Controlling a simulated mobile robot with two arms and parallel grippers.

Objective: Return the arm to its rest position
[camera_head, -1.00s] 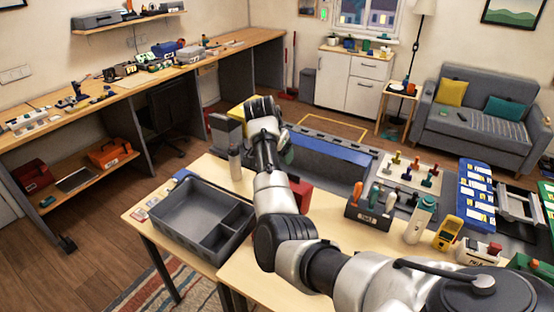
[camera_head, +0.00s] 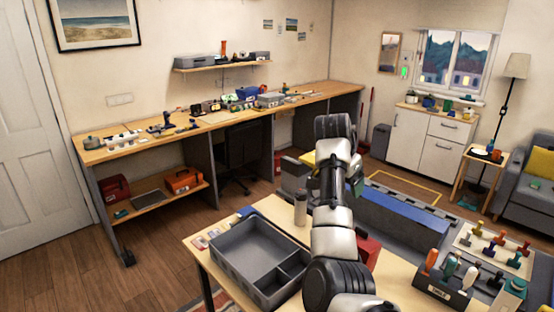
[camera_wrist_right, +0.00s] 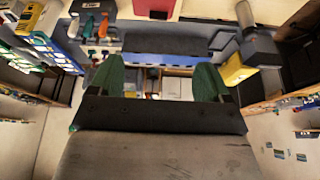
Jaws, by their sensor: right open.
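My right arm rises from the bottom of the head view, bent over the workbench (camera_head: 262,205). Its gripper is mostly hidden behind the wrist there, with only a bit of green fingertip showing. In the right wrist view my right gripper (camera_wrist_right: 158,80) has two green fingers set wide apart, with nothing held between them. My left gripper is in neither view.
A grey divided tray (camera_head: 236,262) sits left of the arm, near a grey cylinder (camera_head: 300,208). A red box (camera_head: 368,250) and a holder of coloured-handle tools (camera_head: 438,290) stand to the right. A long shelved bench (camera_head: 150,150) runs along the wall.

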